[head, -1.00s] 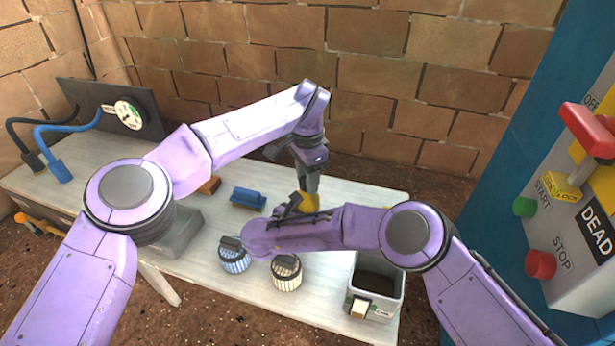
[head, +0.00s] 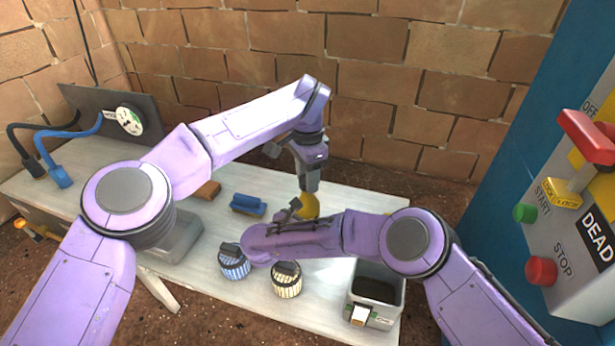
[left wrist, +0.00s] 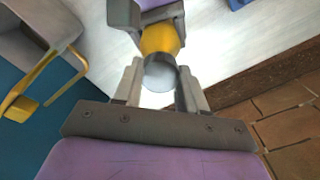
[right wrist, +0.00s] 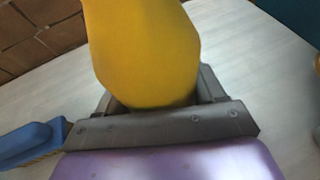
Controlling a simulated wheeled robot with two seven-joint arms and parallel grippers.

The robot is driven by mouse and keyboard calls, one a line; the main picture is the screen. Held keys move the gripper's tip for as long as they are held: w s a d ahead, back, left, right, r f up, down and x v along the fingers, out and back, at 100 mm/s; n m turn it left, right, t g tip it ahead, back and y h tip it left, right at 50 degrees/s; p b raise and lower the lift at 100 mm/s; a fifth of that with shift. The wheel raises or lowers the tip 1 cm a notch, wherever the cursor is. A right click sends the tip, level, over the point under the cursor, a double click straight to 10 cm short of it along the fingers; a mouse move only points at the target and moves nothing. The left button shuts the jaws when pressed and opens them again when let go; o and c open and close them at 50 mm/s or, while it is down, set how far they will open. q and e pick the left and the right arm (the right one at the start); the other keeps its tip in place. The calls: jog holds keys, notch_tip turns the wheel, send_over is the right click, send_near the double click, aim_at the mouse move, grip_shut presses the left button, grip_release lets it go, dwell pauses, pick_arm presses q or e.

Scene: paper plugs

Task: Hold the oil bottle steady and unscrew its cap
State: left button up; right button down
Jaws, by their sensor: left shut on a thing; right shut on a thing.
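The yellow oil bottle (head: 308,206) stands on the far side of the table, partly hidden by my right arm. Its grey cap (left wrist: 160,74) shows in the left wrist view, on top of the yellow body (left wrist: 160,38). My left gripper (head: 308,182) points down from above and is shut on the cap, with one finger on each side. My right gripper (head: 291,212) is shut on the bottle's body from the side. In the right wrist view the yellow body (right wrist: 145,50) fills the space between the fingers.
A control panel (head: 575,235) stands at right.

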pick_arm(q)
jog(key=shift+r, duration=2)
pick_arm(e)
jog(key=shift+c, duration=0.2)
grip_release()
jog(key=shift+r, duration=0.1)
